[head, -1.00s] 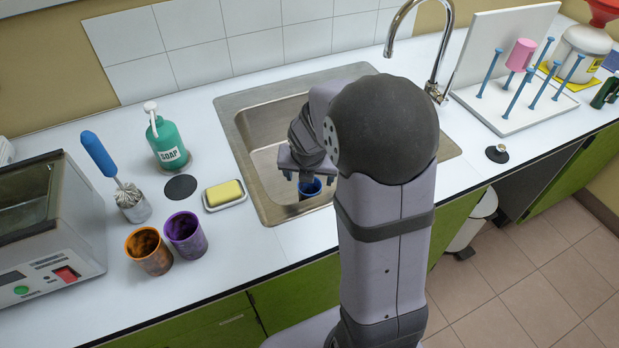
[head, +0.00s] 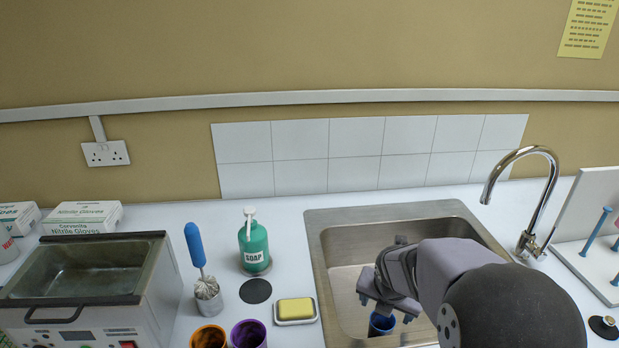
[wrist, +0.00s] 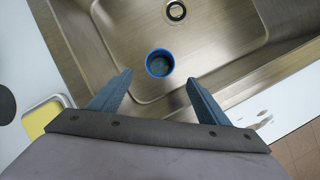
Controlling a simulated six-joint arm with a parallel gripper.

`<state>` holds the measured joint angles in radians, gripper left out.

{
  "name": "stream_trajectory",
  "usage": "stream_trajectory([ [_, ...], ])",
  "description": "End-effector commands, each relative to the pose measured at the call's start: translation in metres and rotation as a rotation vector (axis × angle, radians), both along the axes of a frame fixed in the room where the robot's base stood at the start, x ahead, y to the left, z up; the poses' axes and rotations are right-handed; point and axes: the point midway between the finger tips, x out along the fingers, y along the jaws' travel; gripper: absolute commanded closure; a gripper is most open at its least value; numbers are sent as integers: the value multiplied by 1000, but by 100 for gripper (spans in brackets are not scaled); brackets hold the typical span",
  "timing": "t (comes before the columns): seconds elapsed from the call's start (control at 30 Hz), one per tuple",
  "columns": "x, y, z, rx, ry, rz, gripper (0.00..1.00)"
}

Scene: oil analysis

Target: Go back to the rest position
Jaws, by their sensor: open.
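My gripper (wrist: 157,95) is open, with its two blue-grey fingers apart and nothing between them. In the head view my gripper (head: 385,308) is over the sink, seen from the side and partly hidden by my arm. A blue cup (wrist: 160,63) stands upright in the sink basin, ahead of the fingertips and apart from them in the wrist view. It has dark residue inside. In the head view the blue cup (head: 381,324) shows just below my gripper. The steel sink (head: 345,232) is set into the white counter.
Left of the sink are a yellow sponge (head: 295,308) on a dish, a green soap bottle (head: 254,244), a blue-handled brush (head: 195,245), an orange cup (head: 209,338), a purple cup (head: 249,335) and a metal bath (head: 85,270). A tap (head: 549,200) and peg rack (head: 572,255) stand right.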

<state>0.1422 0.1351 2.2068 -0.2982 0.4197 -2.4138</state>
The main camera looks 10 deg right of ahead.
Motion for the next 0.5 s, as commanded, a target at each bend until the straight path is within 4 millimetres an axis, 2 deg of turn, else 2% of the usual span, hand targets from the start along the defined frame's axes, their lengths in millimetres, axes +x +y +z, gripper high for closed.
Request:
stream_trajectory([
  [0.2,-8,1,27,114,-54,-265,30],
  [0.5,-40,16,45,339,-90,-814,30],
])
